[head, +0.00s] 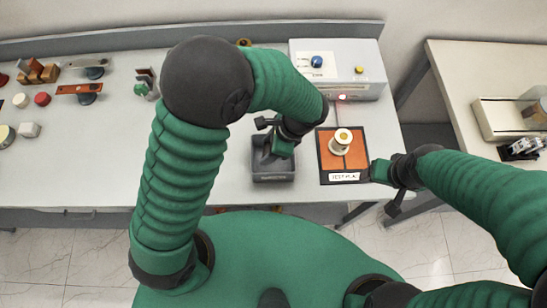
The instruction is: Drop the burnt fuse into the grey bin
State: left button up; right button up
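The grey bin (273,178) stands near the table's front edge, in the middle of the head view. My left gripper (272,146) points down over the bin's back part and covers some of its opening. Its fingertips are small and partly hidden, so I cannot tell if they are open or hold anything. I cannot make out a burnt fuse. A cream spool-shaped part (341,141) stands upright on an orange, black-edged plate (356,158) right of the bin. My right gripper (384,187) is beside the plate's right edge, apart from the spool; its finger state is unclear.
A grey box (345,86) with a blue knob, a yellow button and a lit red lamp stands behind the plate. Several small parts lie at the table's left, including a red one (42,99). A second table (480,70) stands right, beyond a gap.

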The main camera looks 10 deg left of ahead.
pick_arm(q)
jog(key=o, duration=0.4)
jog(key=shift+o, duration=0.2)
jog(key=shift+d, duration=0.15)
jog(key=v, duration=1.6)
jog(key=shift+r+b, duration=0.4)
jog(key=shift+b, duration=0.05)
jog(key=shift+d+f, duration=0.1)
jog(key=shift+d, duration=0.05)
